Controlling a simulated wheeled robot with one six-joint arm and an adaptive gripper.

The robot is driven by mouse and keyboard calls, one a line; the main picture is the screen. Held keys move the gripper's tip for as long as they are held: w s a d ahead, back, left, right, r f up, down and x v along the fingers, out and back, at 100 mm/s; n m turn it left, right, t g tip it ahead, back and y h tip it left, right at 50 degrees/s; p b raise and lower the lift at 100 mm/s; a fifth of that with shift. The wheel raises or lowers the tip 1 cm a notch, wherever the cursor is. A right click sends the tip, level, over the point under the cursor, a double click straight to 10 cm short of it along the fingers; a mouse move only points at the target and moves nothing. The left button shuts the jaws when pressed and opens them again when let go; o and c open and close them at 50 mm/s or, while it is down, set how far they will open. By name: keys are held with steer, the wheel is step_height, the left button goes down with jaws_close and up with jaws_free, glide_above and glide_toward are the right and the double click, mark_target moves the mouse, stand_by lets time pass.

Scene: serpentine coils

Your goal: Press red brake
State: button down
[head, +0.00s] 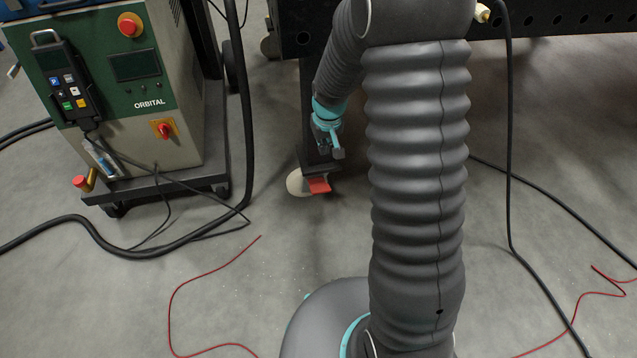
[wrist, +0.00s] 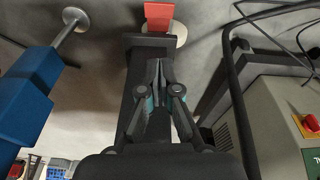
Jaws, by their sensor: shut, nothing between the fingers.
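The red brake (head: 318,184) is a small red pedal at the foot of a dark table leg, beside a pale caster wheel (head: 298,183) near the floor. In the wrist view the red brake (wrist: 158,15) is at the top middle, beyond my fingertips, with the pale wheel behind it. My gripper (head: 331,153) is above the brake in the head view, in front of the leg. In the wrist view my gripper (wrist: 159,68) has its fingers together with nothing between them, pointing toward the brake. A gap shows between fingertips and brake; its depth is hard to judge.
A green and grey ORBITAL machine (head: 150,100) stands on a cart (head: 160,188) at the left, with black cables around it. Red wires (head: 190,278) lie on the floor. A blue part (wrist: 25,95) stands left in the wrist view. The dark table (head: 560,15) is overhead at the back.

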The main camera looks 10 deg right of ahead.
steer(key=g, duration=0.1)
glide_above(322, 190)
step_height(322, 190, down, 15)
steer(key=shift+s+a+r, duration=0.1)
steer(key=shift+s+r, duration=0.05)
steer(key=shift+r, duration=0.05)
steer(key=shift+f, duration=0.15)
steer(key=shift+w+f+b, duration=0.2)
steer(key=shift+f+b, duration=0.75)
steer(key=shift+f, duration=0.75)
steer(key=shift+w+f+b, duration=0.15)
steer(key=shift+f+b, duration=0.8)
steer(key=shift+f, duration=0.7)
step_height(322, 190, down, 4)
steer(key=b, duration=0.3)
steer(key=shift+s+r, duration=0.15)
steer(key=shift+r, duration=0.05)
steer(key=shift+s+r, duration=0.25)
steer(key=shift+s, duration=0.45)
steer(key=shift+s+r, duration=0.2)
steer(key=shift+s, duration=0.5)
